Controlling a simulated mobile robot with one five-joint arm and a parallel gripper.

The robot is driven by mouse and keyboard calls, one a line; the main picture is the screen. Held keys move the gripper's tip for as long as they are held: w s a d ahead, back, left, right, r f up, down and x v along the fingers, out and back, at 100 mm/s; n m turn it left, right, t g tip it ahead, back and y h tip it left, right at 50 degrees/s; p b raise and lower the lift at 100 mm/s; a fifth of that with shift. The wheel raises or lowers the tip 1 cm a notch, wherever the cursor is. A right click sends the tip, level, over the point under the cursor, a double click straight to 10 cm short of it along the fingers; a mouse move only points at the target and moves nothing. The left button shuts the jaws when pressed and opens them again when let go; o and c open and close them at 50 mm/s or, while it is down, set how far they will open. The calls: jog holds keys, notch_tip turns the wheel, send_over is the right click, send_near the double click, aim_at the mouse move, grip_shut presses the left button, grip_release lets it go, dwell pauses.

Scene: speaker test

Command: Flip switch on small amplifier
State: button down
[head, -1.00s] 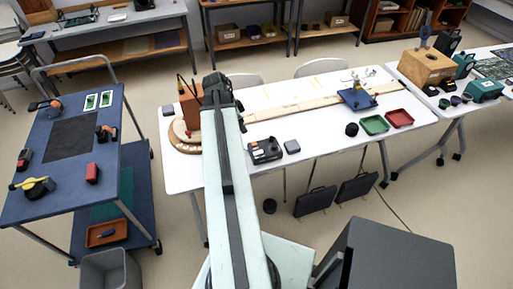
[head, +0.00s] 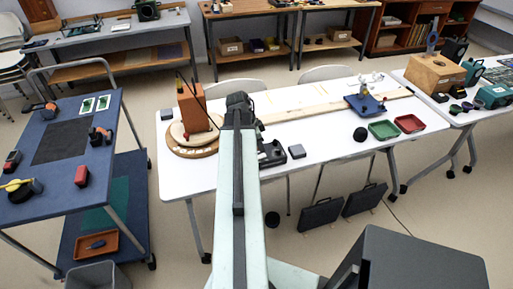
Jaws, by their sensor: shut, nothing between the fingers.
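A black box-shaped device (head: 272,154) on the white table (head: 330,140) may be the small amplifier. My arm hides its left part, and no switch can be made out. An orange upright box (head: 191,107) stands on a round wooden base (head: 192,147) to the left of my arm. My gripper (head: 238,101) is the dark end of the pale arm, over the table between the orange box and the black device. It is shut and empty. Its fingertips are hard to make out, and I cannot tell if it touches anything.
A small grey box (head: 297,151) lies right of the black device. Farther right are a dark round object (head: 360,134), a green tray (head: 384,130) and a red tray (head: 409,123). A blue trolley (head: 62,180) stands at the left. The table's front middle is clear.

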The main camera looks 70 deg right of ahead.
aim_at(261, 156)
notch_tip(261, 156, down, 2)
jog(key=shift+s+f+b, duration=0.1)
jog(key=shift+f+b, duration=0.15)
jog(key=shift+b, duration=0.3)
jog(key=shift+d+r, duration=0.1)
jog(key=shift+r, duration=0.05)
